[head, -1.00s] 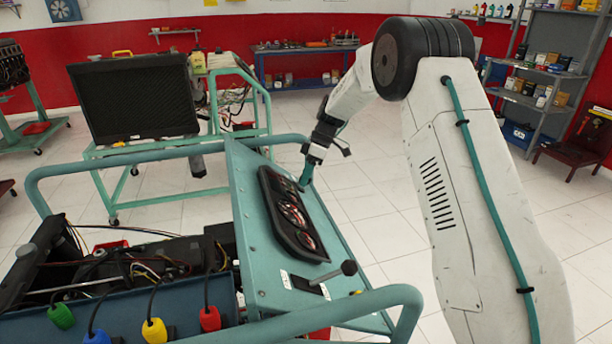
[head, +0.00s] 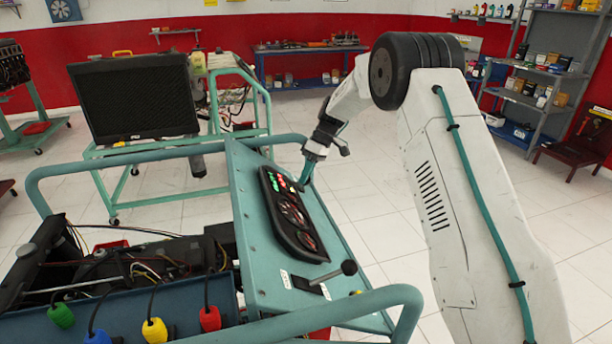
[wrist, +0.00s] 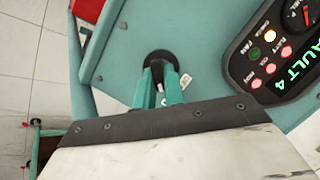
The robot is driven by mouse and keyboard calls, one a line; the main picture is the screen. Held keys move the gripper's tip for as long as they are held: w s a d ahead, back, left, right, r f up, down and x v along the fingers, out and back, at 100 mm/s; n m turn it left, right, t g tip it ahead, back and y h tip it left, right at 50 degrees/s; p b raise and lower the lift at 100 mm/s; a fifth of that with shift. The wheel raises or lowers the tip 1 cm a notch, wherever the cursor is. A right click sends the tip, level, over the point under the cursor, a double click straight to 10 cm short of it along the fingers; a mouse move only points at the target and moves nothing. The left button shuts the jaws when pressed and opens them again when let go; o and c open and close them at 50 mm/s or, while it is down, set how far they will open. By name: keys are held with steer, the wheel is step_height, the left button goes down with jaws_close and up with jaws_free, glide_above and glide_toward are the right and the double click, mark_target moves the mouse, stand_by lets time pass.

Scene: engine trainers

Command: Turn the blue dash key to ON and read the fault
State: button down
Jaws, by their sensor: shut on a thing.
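My gripper (wrist: 160,88) is shut on the dash key (wrist: 157,72), its teal fingers on either side. The key sits in a round black switch (wrist: 160,57) on the teal panel. The key is mostly hidden between the fingers; the part that shows looks dark. In the head view my gripper (head: 303,184) is at the panel's far right edge, by the dash cluster (head: 290,215).
A black-knobbed lever (head: 349,268) stands on the near part of the panel. Teal frame rails (head: 402,296) surround the trainer. Green, blue, yellow and red plugs (head: 153,330) hang at the front left. A radiator stand (head: 132,100) is behind. Floor to the right is open.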

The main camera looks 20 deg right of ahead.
steer(key=c, duration=1.5)
jaws_free()
steer(key=shift+d+r, duration=0.1)
steer(key=v, duration=0.7)
steer(key=shift+w+d+r, duration=0.1)
steer(key=shift+r, duration=0.15)
